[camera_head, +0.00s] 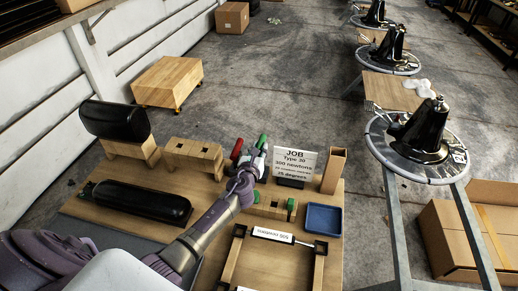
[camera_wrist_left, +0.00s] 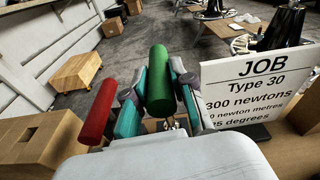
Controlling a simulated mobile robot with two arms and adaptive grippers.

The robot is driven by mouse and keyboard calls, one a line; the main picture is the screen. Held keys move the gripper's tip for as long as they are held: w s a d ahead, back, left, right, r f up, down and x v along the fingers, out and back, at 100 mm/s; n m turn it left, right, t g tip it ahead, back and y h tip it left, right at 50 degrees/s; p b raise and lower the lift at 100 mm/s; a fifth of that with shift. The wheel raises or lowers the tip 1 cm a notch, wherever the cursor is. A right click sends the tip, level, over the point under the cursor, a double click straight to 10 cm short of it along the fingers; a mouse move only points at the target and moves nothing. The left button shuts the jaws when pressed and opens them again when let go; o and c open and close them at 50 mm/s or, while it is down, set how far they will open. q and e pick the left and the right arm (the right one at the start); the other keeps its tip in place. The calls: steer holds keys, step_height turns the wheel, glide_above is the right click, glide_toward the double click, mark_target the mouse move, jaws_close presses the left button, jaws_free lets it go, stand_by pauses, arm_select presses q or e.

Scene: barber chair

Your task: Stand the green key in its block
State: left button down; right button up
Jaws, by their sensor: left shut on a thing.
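My left gripper (camera_head: 254,158) is shut on the green key (camera_head: 263,141), above the back of the wooden bench. In the left wrist view the key's green cylinder (camera_wrist_left: 158,78) sits between the two teal-padded fingers (camera_wrist_left: 160,108), tilted slightly. Its lower end is mostly hidden. A red key (camera_head: 237,149) is just left of the gripper; it also shows in the left wrist view (camera_wrist_left: 99,112). What supports it is hidden. My right gripper is not in view.
A JOB sign (camera_head: 295,163) stands right of the gripper, with an upright wooden box (camera_head: 334,170) beyond. Black cushions (camera_head: 142,202) are left.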

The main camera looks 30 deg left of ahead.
arm_select(q)
steer(key=shift+f+b, duration=1.5)
steer(key=shift+f, duration=0.1)
steer(key=c, duration=0.9)
jaws_free()
steer(key=shift+f, duration=0.1)
steer(key=shift+s, duration=0.15)
steer(key=v, duration=1.1)
steer(key=shift+s, duration=0.35)
steer(key=shift+d, duration=0.1)
